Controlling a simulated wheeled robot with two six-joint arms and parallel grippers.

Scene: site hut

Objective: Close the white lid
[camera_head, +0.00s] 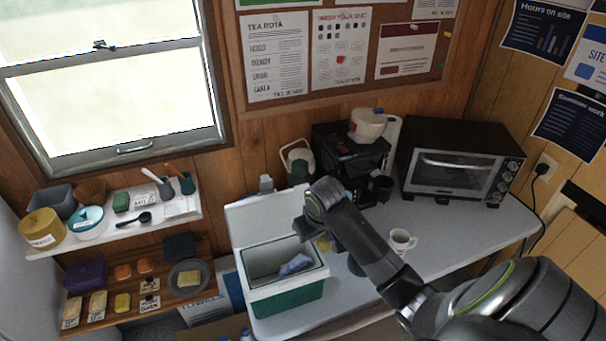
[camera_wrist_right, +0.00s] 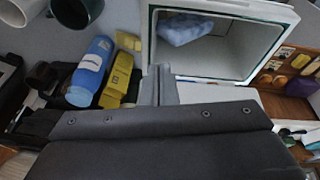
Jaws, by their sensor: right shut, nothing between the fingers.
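The white lid (camera_head: 266,217) belongs to a green cool box with a white rim (camera_head: 285,297). In the head view the lid stands open, raised at the back of the box, and the inside shows. A blue item (camera_head: 296,263) lies in the box; it also shows in the wrist view (camera_wrist_right: 184,31). My right gripper (camera_wrist_right: 160,84) is shut and empty, close to the box's rim at its lid-side corner. In the head view my right arm reaches to the lid's right edge and hides the fingertips. Whether they touch the lid I cannot tell. My left gripper is out of view.
A blue bottle (camera_wrist_right: 91,70) and a yellow item (camera_wrist_right: 118,80) stand close to the fingers. A white mug (camera_head: 402,240), a coffee machine (camera_head: 350,155) and a toaster oven (camera_head: 460,165) are to the right. Shelves (camera_head: 110,235) with small items are at the left.

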